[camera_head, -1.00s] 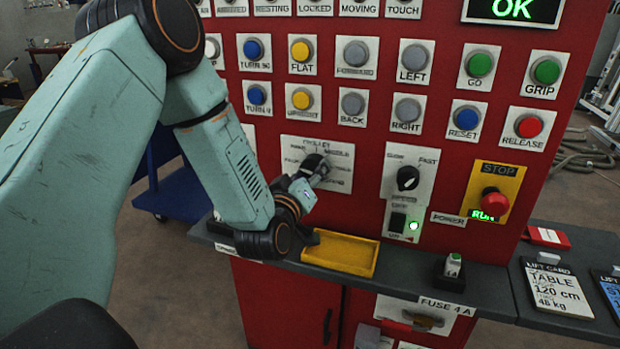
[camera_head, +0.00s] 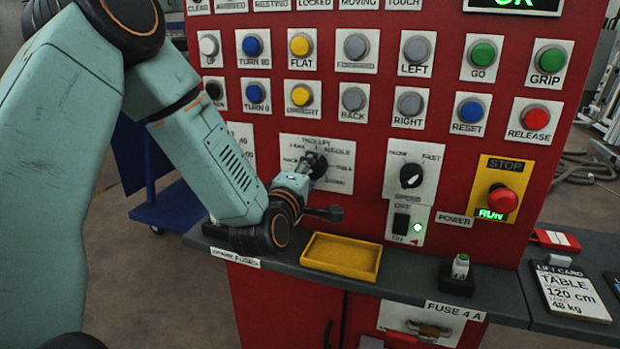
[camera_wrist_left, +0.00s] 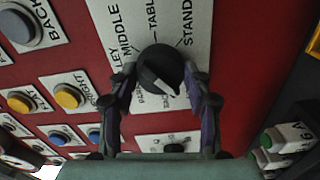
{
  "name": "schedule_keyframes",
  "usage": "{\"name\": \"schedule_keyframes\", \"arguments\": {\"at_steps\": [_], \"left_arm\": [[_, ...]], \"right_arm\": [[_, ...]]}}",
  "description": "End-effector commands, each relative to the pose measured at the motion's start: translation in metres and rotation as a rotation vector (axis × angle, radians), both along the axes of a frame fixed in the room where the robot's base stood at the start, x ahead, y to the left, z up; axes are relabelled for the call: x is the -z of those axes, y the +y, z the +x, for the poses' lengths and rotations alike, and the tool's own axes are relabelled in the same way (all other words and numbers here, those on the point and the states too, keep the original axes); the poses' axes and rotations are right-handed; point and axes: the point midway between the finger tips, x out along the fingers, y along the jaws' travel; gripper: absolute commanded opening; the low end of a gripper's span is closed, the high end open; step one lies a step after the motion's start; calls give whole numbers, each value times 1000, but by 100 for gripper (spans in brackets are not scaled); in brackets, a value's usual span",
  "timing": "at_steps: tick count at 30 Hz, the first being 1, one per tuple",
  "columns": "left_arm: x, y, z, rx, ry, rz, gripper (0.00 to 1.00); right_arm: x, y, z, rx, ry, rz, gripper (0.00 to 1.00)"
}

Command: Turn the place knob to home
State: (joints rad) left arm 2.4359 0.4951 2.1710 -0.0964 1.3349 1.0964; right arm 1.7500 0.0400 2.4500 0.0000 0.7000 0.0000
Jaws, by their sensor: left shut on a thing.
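The place knob (camera_head: 317,166) is a round black knob on a white label plate on the red panel. In the left wrist view the knob (camera_wrist_left: 160,68) has a white pointer line aimed toward the lower right. The labels MIDDLE, TABLE and STAND show around it; other lettering is partly hidden or too small to read. My left gripper (camera_head: 306,172) is at the knob, and in the left wrist view its two fingers (camera_wrist_left: 162,88) are shut on the knob from both sides. My right gripper is not in view.
A yellow tray (camera_head: 340,257) sits on the grey ledge below the knob. To the right are a black speed knob (camera_head: 411,175), a power switch (camera_head: 401,223) and a red stop button (camera_head: 502,199). Rows of coloured buttons sit above.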

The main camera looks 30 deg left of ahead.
Motion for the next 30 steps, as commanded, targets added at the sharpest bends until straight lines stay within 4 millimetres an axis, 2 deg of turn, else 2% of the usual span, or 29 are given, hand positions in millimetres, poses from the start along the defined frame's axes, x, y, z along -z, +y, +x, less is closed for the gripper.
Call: {"name": "schedule_keyframes", "arguments": {"at_steps": [10,26,27,30], "left_arm": [[2,-1,-1,4,-22,-121,18],[2,-1,-1,3,-27,-140,18],[2,-1,-1,3,-27,-140,53],[1,-1,0,2,-28,-138,62]], "right_arm": [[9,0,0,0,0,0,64],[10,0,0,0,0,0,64],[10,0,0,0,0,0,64],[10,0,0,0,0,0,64]]}}
